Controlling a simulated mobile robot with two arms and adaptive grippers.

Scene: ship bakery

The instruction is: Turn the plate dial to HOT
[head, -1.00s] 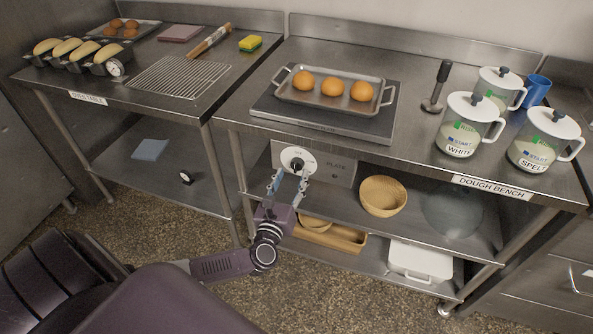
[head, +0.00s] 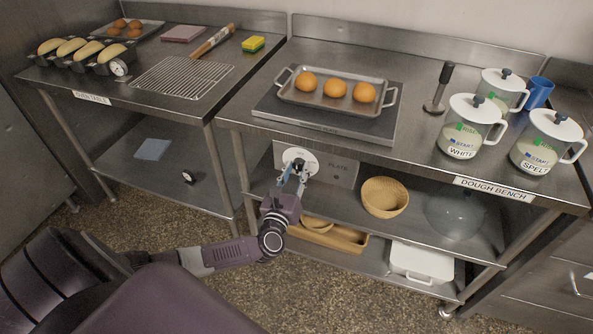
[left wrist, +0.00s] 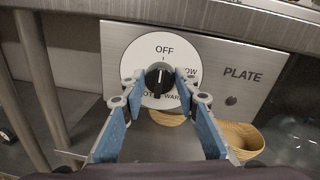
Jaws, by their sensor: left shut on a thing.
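The plate dial (left wrist: 139,53) is a white disc with a black knob (left wrist: 160,78) at its middle, on a metal panel marked PLATE (left wrist: 241,74). OFF is at the top, LOW at the right and WARM at the lower right; HOT, at the lower left, is partly hidden by a finger. I cannot tell for sure which mark the knob points to. My left gripper (left wrist: 160,82) has its blue fingers on both sides of the knob and is shut on it. In the head view, my left gripper (head: 292,174) reaches the dial (head: 300,153) from below. My right gripper is out of view.
Above the panel, a dark hot plate (head: 330,122) bears a tray (head: 391,97) with three orange-brown buns. Lidded jugs (head: 470,127) stand at the bench's right. The floor in front is clear.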

